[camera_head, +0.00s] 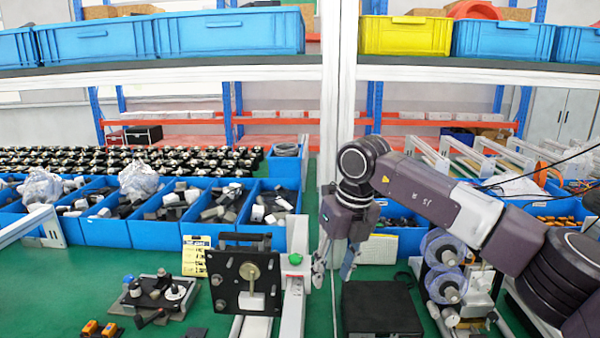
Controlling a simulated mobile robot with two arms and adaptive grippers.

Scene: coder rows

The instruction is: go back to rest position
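My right arm comes in from the right, and its gripper (333,279) hangs pointing down near the middle of the picture. Its two fingers are apart with nothing visible between them. The gripper is above the green tabletop, just left of and partly above a black box (380,309). My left arm and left gripper do not show.
A fixture with a black plate (242,284) stands left of the gripper. Blue part bins (157,235) line the table's back. Clear reels (444,268) stand right of the black box. A white upright post (338,90) and shelf are behind my arm. Green tabletop (60,290) is partly clear at left.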

